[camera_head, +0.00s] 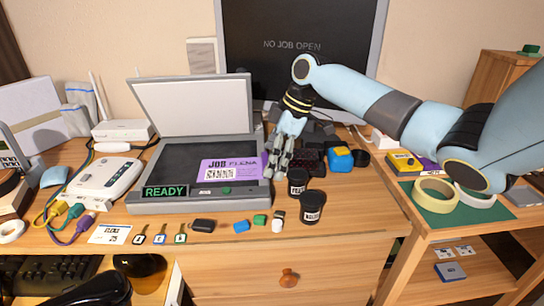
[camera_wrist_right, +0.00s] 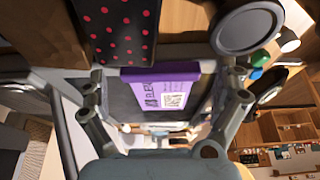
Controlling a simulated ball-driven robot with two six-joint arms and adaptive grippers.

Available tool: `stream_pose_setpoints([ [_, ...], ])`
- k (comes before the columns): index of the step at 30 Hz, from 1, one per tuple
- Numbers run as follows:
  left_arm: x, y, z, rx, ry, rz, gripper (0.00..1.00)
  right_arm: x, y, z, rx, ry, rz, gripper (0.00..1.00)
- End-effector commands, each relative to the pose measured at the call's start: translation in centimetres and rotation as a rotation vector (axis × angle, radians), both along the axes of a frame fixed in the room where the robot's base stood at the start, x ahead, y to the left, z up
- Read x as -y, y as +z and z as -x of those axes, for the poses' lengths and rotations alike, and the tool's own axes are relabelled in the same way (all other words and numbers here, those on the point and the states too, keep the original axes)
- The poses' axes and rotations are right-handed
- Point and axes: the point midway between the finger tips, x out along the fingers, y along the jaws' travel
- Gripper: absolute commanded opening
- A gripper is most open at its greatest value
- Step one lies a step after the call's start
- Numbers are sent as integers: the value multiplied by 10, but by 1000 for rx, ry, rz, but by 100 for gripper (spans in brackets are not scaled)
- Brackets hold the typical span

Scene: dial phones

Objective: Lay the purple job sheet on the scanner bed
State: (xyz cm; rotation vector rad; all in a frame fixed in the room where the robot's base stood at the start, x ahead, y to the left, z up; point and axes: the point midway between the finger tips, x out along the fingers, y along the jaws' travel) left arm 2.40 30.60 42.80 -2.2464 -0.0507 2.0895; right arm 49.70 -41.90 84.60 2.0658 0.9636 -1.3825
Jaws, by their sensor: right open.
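The purple job sheet (camera_head: 232,169), marked JOB ELENA with a white code label, lies over the right part of the dark scanner bed (camera_head: 176,163). The scanner's lid (camera_head: 195,108) stands open and its front display reads READY (camera_head: 165,191). My right gripper (camera_head: 276,170) is open, beside the sheet's right end at the scanner's right edge. In the right wrist view the sheet (camera_wrist_right: 178,76) shows between the spread fingers of the right gripper (camera_wrist_right: 165,82); nothing is clearly gripped. My left gripper is not in view.
Two dark cups (camera_head: 312,207) stand just right of the scanner. The monitor (camera_head: 300,50) behind reads NO JOB OPEN. Small keys and blocks (camera_head: 203,226) line the desk front. A white router (camera_head: 105,178) with cables is at left. Tape rolls (camera_head: 434,194) lie on the right table.

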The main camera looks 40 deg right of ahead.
Motion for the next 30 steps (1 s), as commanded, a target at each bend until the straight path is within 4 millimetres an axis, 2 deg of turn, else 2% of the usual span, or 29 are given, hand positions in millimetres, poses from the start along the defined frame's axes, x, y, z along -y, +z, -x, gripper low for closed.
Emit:
stream_pose_setpoints([
  [5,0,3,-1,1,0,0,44,6,14,3,2,0,3,100],
  [13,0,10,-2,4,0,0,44,23,70,18,2,1,5,100],
  [18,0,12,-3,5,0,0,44,32,97,25,1,0,4,100],
  [23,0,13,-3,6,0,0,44,35,109,29,0,1,2,100],
  [30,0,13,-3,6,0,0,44,35,111,29,1,0,-1,100],
])
